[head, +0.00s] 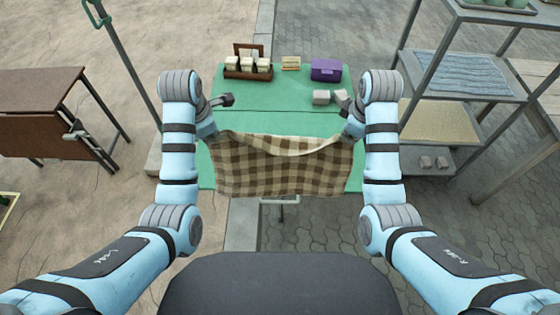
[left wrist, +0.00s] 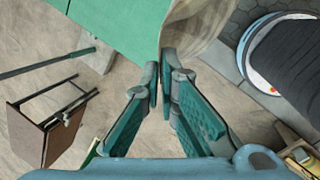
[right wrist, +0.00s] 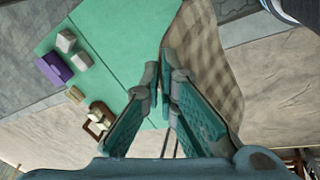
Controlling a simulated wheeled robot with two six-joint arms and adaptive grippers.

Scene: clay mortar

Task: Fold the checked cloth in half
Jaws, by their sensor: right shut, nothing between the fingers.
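My left gripper (head: 213,137) is at the cloth's far left corner. In the left wrist view its fingertips (left wrist: 162,72) are together and the cloth (left wrist: 195,30) runs from them. My right gripper (head: 349,137) is at the far right corner, mostly hidden by the arm.
A wooden caddy (head: 247,66), a purple box (head: 326,70), a small tan block (head: 291,63) and pale blocks (head: 321,97) stand at the table's back. A shelf rack (head: 455,75) is at right, a brown table (head: 40,100) at left. The table's middle is clear.

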